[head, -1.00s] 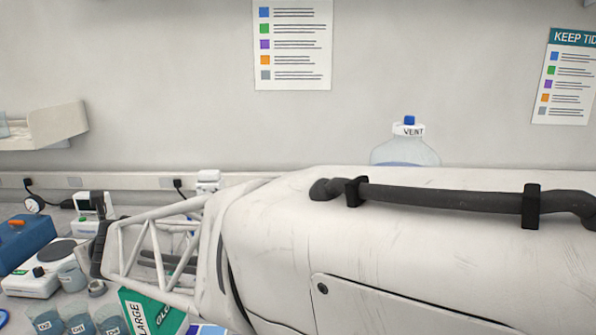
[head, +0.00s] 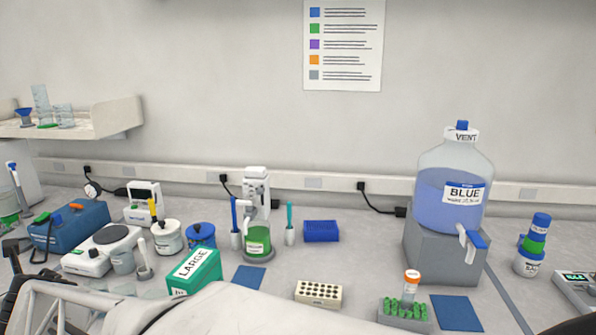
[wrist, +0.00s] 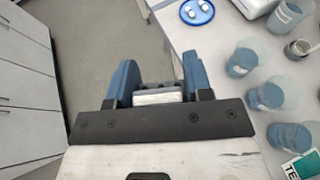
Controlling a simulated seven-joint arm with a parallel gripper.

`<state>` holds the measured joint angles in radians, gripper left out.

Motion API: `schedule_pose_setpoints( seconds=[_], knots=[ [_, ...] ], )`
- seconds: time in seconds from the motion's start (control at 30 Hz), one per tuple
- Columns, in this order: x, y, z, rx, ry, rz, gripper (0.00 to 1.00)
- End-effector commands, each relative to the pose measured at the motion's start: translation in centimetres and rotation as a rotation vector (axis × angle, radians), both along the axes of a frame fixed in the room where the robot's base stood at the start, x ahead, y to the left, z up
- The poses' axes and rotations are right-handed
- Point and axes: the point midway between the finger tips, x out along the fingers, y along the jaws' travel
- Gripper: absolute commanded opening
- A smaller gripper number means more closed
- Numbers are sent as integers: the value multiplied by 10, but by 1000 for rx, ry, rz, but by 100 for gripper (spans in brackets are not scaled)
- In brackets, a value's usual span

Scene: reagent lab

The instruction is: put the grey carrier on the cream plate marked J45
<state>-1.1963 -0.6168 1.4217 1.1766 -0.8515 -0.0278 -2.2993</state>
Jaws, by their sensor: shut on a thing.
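In the wrist view my gripper (wrist: 158,80) has its blue fingers shut on a small grey block-like thing, which I take to be the grey carrier (wrist: 158,97). It sits between the fingers, close to the dark palm, and only part of it shows. Below it is the grey floor, beside the bench edge. In the head view my arm crosses the bottom left, and the fingers and carrier cannot be made out. I see no cream plate marked J45 in either view.
In the wrist view the bench (wrist: 232,75) lies to the right, with several blue-liquid beakers and a blue round dish (wrist: 197,12); cabinets (wrist: 28,85) stand left. In the head view a green box (head: 195,272), a cream holed rack (head: 318,293) and a large bottle (head: 450,200) stand on the bench.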

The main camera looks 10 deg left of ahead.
Motion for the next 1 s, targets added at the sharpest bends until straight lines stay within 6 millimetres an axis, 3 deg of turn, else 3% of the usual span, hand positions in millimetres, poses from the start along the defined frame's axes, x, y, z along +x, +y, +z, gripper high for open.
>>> schedule_pose_setpoints(
  seconds=[0.3,0.6,0.8,1.0],
  knots=[
    [-79,43,-18,1,0,87,23],
    [-146,70,-33,1,0,153,23],
    [-169,78,-39,0,0,176,23],
    [-175,80,-41,0,0,182,23]
  ],
)
